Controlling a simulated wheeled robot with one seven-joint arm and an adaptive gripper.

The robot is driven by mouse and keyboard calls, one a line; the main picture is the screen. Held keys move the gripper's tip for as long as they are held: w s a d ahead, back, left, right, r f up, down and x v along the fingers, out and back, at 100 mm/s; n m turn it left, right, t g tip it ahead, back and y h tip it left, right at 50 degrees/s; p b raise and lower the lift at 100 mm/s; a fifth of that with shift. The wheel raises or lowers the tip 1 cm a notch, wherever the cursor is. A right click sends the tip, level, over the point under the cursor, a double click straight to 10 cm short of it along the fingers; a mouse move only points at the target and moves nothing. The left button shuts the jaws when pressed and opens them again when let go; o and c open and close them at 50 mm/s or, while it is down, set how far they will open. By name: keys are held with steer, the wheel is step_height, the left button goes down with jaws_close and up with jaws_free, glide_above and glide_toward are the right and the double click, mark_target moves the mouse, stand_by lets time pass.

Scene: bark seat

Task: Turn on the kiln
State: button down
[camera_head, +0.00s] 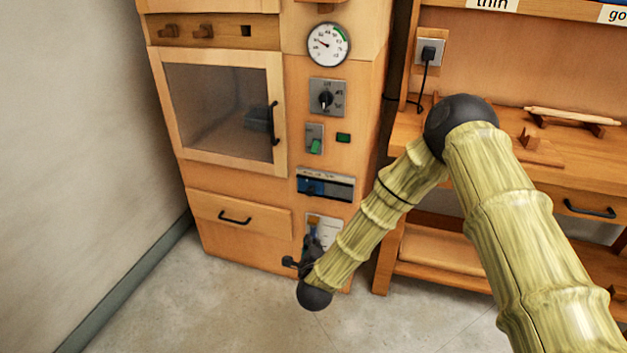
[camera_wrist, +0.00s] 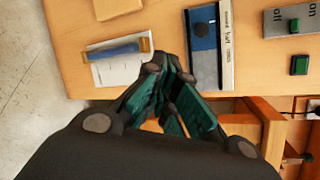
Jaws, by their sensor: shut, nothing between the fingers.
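The kiln (camera_head: 240,185) is a tall wooden cabinet with a glass door (camera_head: 218,108), left of centre in the head view. On its front panel are a grey switch plate with a green rocker (camera_head: 315,146), a green light or button (camera_head: 343,138), a rotary knob (camera_head: 325,99) and a round gauge (camera_head: 327,44). In the wrist view the green rocker (camera_wrist: 294,25) and green square (camera_wrist: 299,65) show at the upper right. My gripper (camera_head: 311,243) is low before the kiln, below the rocker. Its fingers (camera_wrist: 166,92) are shut and empty. I cannot tell the rocker's position.
A blue-and-grey panel (camera_head: 325,185) lies between rocker and gripper height. A white card with a blue item (camera_wrist: 118,58) is near my fingers. A wooden workbench (camera_head: 545,160) stands right, a wall (camera_head: 80,130) left. The floor (camera_head: 200,310) before the kiln is clear.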

steer(key=w+a+r+m+t+h+b, duration=0.2)
steer(key=w+r+m+b, duration=0.15)
steer(key=w+m, duration=0.25)
steer(key=m+t+h+b, duration=0.2)
steer(key=m+h+b, duration=0.25)
steer(key=m, duration=0.55)
glide_toward(318, 161)
steer(key=shift+p+v, duration=0.4)
steer(key=shift+v, duration=1.45)
steer(key=shift+d+f, duration=0.1)
steer(key=b+x, duration=0.2)
steer(key=x, duration=0.7)
steer(key=shift+w+d, duration=0.1)
steer(key=shift+w, duration=0.2)
steer(key=shift+w+r, duration=0.15)
steer(key=shift+r, duration=0.1)
steer(key=shift+s+a+r+b, duration=0.15)
steer(key=shift+s+r, duration=0.3)
steer(key=shift+r, duration=0.35)
steer(key=shift+s+a+r+b, duration=0.15)
steer(key=shift+s+r, duration=0.3)
steer(key=shift+r, duration=0.35)
steer(key=shift+r, duration=0.1)
